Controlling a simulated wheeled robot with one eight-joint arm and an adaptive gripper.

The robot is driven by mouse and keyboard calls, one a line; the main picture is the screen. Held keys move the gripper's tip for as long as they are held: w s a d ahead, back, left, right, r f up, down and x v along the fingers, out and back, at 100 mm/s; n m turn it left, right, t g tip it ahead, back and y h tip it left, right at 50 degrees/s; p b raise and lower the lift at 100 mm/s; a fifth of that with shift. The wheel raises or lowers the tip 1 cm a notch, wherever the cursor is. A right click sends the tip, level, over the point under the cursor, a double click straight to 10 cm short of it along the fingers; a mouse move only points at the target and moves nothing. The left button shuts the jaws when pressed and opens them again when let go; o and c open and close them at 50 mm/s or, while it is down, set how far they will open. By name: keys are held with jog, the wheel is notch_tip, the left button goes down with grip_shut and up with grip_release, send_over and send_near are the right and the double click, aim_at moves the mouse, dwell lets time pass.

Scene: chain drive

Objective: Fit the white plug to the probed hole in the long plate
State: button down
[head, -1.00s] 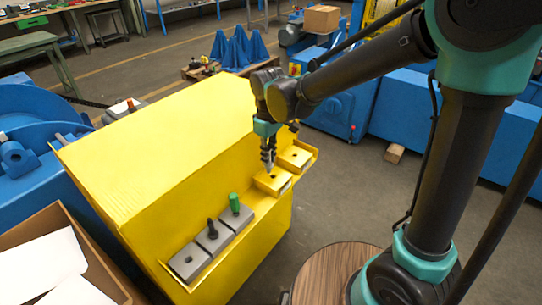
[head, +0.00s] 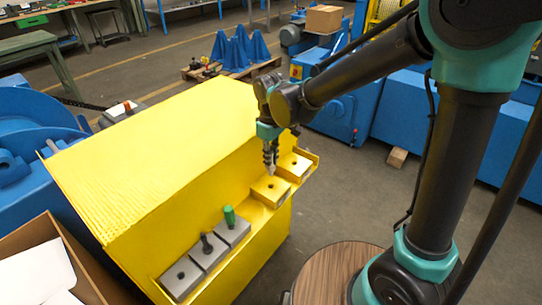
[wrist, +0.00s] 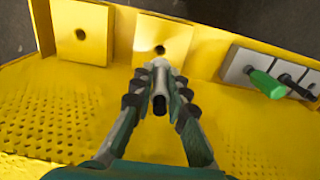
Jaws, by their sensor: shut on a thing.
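My gripper (head: 270,168) points down over the yellow ledge, above the nearer of two yellow plates (head: 282,193). It is shut on the white plug (wrist: 160,68), which shows pale between the fingers in the wrist view, with a dark round end facing the camera. The plug's tip is apart from the nearer plate, which shows one dark round hole just beyond the tip in the wrist view. The other yellow plate (head: 296,162) also has a hole. I cannot tell which hole was probed.
Three grey blocks stand along the ledge; one holds a green peg (head: 229,216) and one a black peg (head: 206,242). The yellow sloped housing (head: 150,140) rises beside them. A cardboard box (head: 85,265) is at the lower left.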

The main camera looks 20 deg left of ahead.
aim_at(271, 175)
jog(key=shift+f, duration=2.1)
jog(key=shift+f, duration=2.05)
jog(key=c, duration=1.4)
grip_release()
jog(key=shift+r, duration=0.1)
notch_tip(271, 175, up, 12)
jog(key=shift+f, duration=0.1)
